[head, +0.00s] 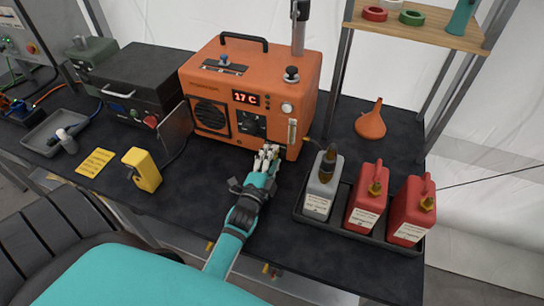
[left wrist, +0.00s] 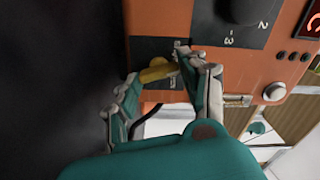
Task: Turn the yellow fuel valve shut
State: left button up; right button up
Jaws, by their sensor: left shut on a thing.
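The yellow fuel valve (left wrist: 157,70) shows in the left wrist view as a short yellow handle at the lower front of the orange heater (head: 235,75). My left gripper (head: 266,158) reaches to the heater's lower front corner in the head view. In the left wrist view its fingers (left wrist: 160,85) are closed around the yellow handle, one on each side. The fingers hide part of the handle, and in the head view they cover most of the valve. My right gripper is in neither view.
A dark tray (head: 345,232) with a grey can (head: 322,190) and two red cans (head: 367,205) stands just right of my left gripper. An orange funnel (head: 371,122) lies behind. A yellow device (head: 143,168) stands at left. The bench between it and my gripper is clear.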

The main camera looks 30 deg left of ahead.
pick_arm(q)
jog(key=n+p, duration=0.1)
jog(key=n, duration=0.3)
jog(key=shift+n, duration=0.7)
jog(key=o, duration=1.2)
jog(key=shift+a, duration=0.1)
jog(key=shift+s, duration=0.1)
jog(key=v, duration=0.7)
jog(key=shift+s, duration=0.15)
jog(key=shift+r, duration=0.1)
